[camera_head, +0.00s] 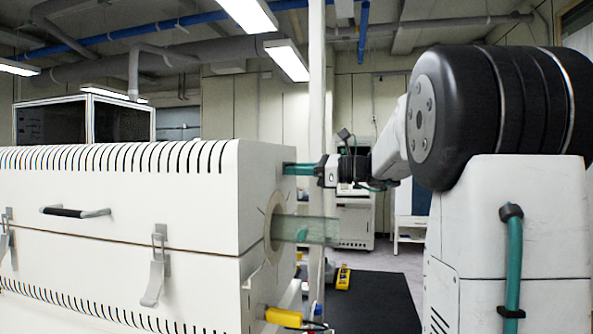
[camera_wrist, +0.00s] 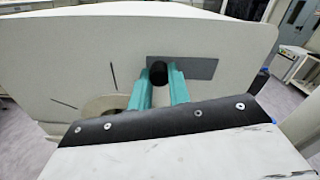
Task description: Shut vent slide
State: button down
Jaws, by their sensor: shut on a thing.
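The vent slide (camera_wrist: 203,69) is a flat grey plate on the pale end panel of the white machine. A black knob (camera_wrist: 158,74) stands out from it near its left end in the wrist view. My gripper (camera_wrist: 158,82) has its teal fingers on both sides of this knob and is shut on it. The plate extends to the right of the fingers. In the head view my gripper (camera_head: 288,169) reaches the upper part of the machine's end face; the knob and plate are hidden there.
A clear glass tube (camera_head: 318,231) sticks out of the round port (camera_head: 272,226) below my gripper. A yellow-handled item (camera_head: 283,317) is lower on the end face. The white machine (camera_head: 120,210) fills the left. A dark mat (camera_head: 375,300) lies on the floor.

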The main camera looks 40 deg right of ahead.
jog(key=shift+d, duration=0.1)
jog(key=c, duration=1.3)
grip_release()
jog(key=shift+d, duration=0.1)
jog(key=v, duration=0.7)
jog(key=shift+s+d, duration=0.2)
jog(key=shift+s, duration=0.1)
